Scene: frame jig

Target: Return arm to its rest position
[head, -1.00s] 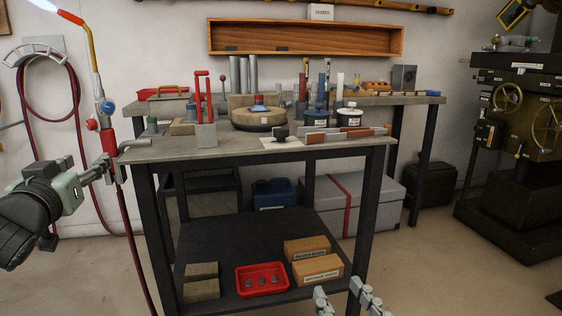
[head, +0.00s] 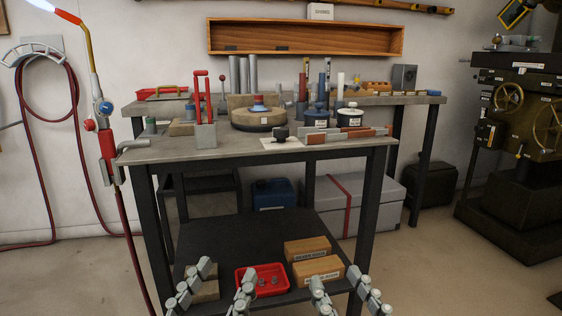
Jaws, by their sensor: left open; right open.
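My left gripper (head: 226,272) shows at the bottom of the head view, left of centre. Its two fingers point up the picture, spread apart with nothing between them. They cover parts of the lower shelf's left block and the red tray. My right gripper (head: 337,284) is to the right of it, also open and empty, in front of the lower wooden box. The two grippers are side by side and apart. The rest of both arms is out of view.
A torch (head: 107,143) with a lit flame stands upright at the table's left edge, its hose hanging down. The table top (head: 230,148) carries jig parts. The lower shelf (head: 248,238) holds a red tray (head: 240,268) and wooden boxes (head: 307,248). A machine stands far right.

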